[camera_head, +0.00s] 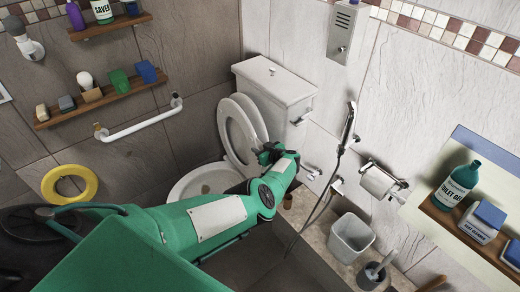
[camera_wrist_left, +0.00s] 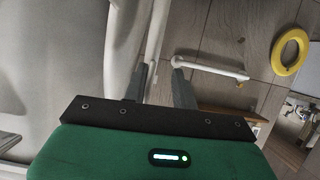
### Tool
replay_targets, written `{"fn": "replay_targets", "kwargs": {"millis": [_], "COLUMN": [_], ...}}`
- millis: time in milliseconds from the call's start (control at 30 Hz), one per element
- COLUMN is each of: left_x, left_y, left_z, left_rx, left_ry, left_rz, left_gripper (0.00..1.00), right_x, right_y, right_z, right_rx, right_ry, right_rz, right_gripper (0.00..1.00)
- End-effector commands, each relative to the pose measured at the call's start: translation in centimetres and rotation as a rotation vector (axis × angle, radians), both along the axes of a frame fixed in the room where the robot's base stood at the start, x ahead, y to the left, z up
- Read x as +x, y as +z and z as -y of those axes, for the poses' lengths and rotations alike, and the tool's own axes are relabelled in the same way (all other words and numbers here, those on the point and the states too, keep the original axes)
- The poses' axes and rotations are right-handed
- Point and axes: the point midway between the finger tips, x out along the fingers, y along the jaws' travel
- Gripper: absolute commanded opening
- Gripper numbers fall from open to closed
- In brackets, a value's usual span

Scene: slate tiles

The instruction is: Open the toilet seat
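The white toilet (camera_head: 275,85) stands against the back wall. Its seat ring (camera_head: 228,137) is raised and leans back toward the tank, with the lid behind it. The open bowl (camera_head: 205,182) shows below, partly hidden by my green left arm. My left gripper (camera_head: 268,153) is at the right side of the raised seat. In the left wrist view, its two dark fingers (camera_wrist_left: 162,88) are apart, with a white edge beyond or between them; I cannot tell if they touch it. My right gripper is not in view.
A white grab bar (camera_head: 140,120) and a yellow ring (camera_head: 69,184) are on the left. A hand shower (camera_head: 349,125), paper holder (camera_head: 380,182) and grey bin (camera_head: 350,237) are on the right. A shelf (camera_head: 470,235) holds bottles at the far right.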

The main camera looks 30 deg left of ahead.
Motion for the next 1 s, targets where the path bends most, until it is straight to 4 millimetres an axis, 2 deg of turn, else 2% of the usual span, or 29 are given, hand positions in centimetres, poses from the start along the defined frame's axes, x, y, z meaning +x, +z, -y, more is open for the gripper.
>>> {"fn": "replay_targets", "kwargs": {"millis": [167,333,700,1000], "left_x": [-0.1,-0.8,-3.1,-4.7], "left_y": [0.3,1.3,3.9,5.2], "left_z": [0.4,1.9,7.4,11.0], "left_rx": [-0.001,-0.002,-0.002,0.0], "left_ry": [0.0,-0.001,-0.001,-0.001], "left_rz": [0.0,-0.001,-0.001,0.0], "left_gripper": [0.27,0.27,0.27,0.27], "right_x": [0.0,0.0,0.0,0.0], "right_y": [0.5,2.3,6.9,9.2], "right_z": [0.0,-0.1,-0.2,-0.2], "right_rx": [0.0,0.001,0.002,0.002], "right_ry": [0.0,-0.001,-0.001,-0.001], "right_rz": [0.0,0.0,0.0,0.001], "right_gripper": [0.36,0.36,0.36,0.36]}}
